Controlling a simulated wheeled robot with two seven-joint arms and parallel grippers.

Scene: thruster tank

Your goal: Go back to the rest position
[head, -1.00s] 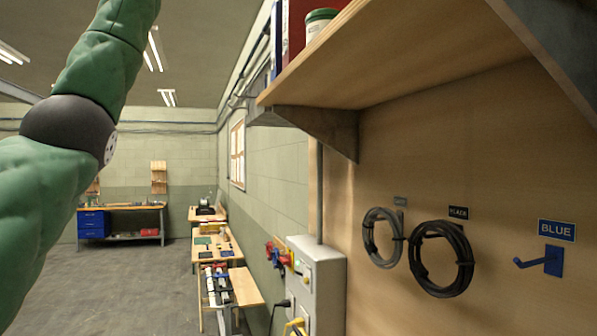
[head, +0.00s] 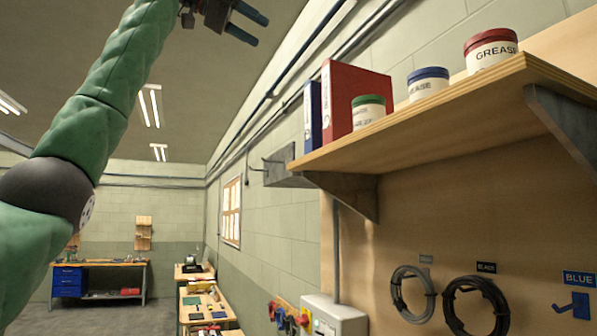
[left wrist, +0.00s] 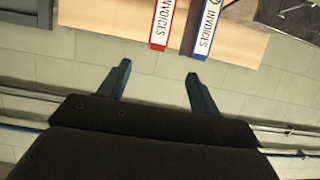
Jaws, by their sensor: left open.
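My left gripper (head: 246,25) is raised high at the top of the head view, at the end of my green left arm. Its two fingers are apart with nothing between them. In the left wrist view the open fingers (left wrist: 158,92) point toward a wooden shelf, with bare wall between them. My right gripper is in neither view.
The wooden shelf (head: 430,118) at right holds a red binder (head: 354,92), a blue binder (head: 312,115) and three tubs. A grey box (head: 335,316) is on the wall. Open floor lies at left.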

